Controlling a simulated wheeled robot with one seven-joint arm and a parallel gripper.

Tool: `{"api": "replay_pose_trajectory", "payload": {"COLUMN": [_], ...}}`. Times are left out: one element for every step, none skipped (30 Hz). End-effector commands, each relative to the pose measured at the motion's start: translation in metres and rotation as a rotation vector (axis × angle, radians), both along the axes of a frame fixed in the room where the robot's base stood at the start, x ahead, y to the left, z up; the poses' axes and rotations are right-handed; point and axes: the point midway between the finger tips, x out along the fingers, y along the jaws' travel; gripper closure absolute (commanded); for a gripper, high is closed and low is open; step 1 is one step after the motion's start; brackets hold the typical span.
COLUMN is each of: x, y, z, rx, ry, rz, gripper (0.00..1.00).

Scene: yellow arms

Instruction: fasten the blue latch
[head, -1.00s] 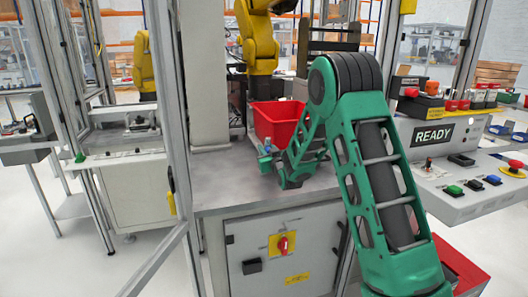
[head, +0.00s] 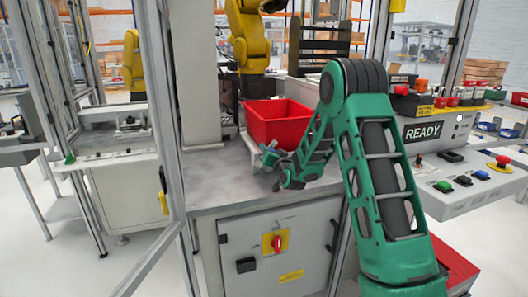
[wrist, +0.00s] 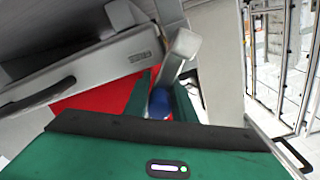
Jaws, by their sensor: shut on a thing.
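My gripper (head: 267,157) is low over the front part of the grey worktop in the head view. In the wrist view, my two green fingers (wrist: 160,96) are shut on a blue part, which I take to be the blue latch (wrist: 159,106). Only a small piece of the blue shows between the fingers. A pale grey bar (wrist: 184,47) rises just beyond the fingertips; I cannot tell whether it belongs to the latch. The blue part is not clear in the head view.
A red bin (head: 278,124) stands just behind my gripper. A yellow robot arm (head: 251,40) is behind it. An open framed door (head: 160,130) stands at the left. A control panel (head: 468,184) with buttons is at the right. The worktop's front left (head: 205,190) is clear.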

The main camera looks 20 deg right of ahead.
Motion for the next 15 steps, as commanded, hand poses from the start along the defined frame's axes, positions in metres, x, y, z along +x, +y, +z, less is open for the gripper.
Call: {"api": "replay_pose_trajectory", "payload": {"x": [-0.0019,-0.0020,-0.0020,-0.0020,-0.0020,-0.0020,-0.0021,-0.0021,-0.0021,-0.0021,-0.0021,-0.0021,-0.0021,-0.0022,-0.0022], "y": [-0.0117,-0.0120,-0.0123,-0.0123,-0.0124,-0.0124,-0.0124,-0.0125,-0.0124,-0.0123,-0.0123,-0.0123,-0.0122,-0.0122,-0.0121], "z": [-0.0041,-0.0045,-0.0051,-0.0054,-0.0056,-0.0059,-0.0061,-0.0062,-0.0064,-0.0065,-0.0065,-0.0066,-0.0067,-0.0067,-0.0068], "rx": [0.001,0.008,0.015,0.019,0.022,0.026,0.028,0.030,0.031,0.032,0.032,0.032,0.032,0.032,0.032], "ry": [0.006,0.006,0.005,0.005,0.006,0.006,0.006,0.005,0.005,0.006,0.006,0.006,0.006,0.006,0.006], "rz": [-0.016,-0.016,-0.016,-0.016,-0.015,-0.015,-0.015,-0.015,-0.015,-0.015,-0.015,-0.015,-0.015,-0.015,-0.015], "gripper": [1.00,1.00,1.00,1.00,1.00,1.00,1.00,1.00,1.00,1.00,1.00,1.00,1.00,1.00,1.00]}}
